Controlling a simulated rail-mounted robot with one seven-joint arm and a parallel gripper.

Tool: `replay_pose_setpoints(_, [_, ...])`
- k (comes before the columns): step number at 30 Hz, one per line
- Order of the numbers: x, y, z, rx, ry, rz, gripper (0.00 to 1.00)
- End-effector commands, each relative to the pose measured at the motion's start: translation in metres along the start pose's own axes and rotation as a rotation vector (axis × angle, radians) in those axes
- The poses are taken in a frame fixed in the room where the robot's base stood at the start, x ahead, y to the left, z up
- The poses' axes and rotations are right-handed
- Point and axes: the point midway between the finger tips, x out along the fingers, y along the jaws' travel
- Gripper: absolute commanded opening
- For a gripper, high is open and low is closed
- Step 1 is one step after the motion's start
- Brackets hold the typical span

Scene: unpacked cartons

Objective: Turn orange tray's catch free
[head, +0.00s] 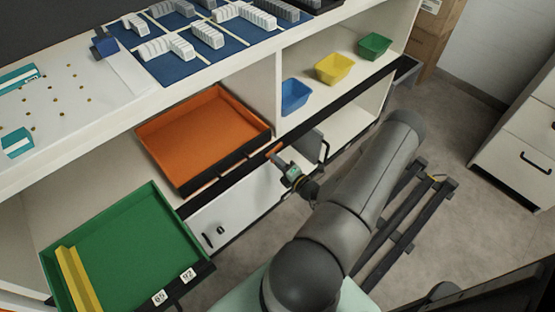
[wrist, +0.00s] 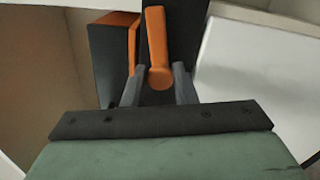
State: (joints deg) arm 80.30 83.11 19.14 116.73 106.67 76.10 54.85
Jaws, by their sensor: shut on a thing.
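The orange tray (head: 205,135) sits in the open shelf bay, with a dark front edge. Its catch (wrist: 157,50) is an orange lever with a rounded end, seen in the wrist view against a dark plate; a bit of orange at the tray's right front corner shows in the head view. My gripper (head: 275,157) is at that corner, reaching in from the right. In the wrist view my gripper (wrist: 158,88) has its two grey fingers on either side of the lever's rounded end, shut on it. The exact contact is partly hidden.
A green tray (head: 120,245) holding a yellow bar (head: 77,280) stands at lower left. Blue (head: 295,95), yellow (head: 334,68) and green bins (head: 374,46) stand in the right bay. A white drawer front (head: 235,210) is below the orange tray. Open floor lies to the right.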

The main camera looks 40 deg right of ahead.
Motion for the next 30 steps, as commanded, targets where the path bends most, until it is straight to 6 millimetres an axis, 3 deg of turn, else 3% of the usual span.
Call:
replay_pose_setpoints(12, [-0.0019, -0.002, -0.0023, 0.198, 0.003, -0.006, 0.02])
replay_pose_setpoints(29, [-0.0019, -0.0024, -0.0027, 0.227, 0.004, -0.006, 0.02])
replay_pose_setpoints(30, [-0.0019, -0.0024, -0.0027, 0.227, 0.004, -0.006, 0.31])
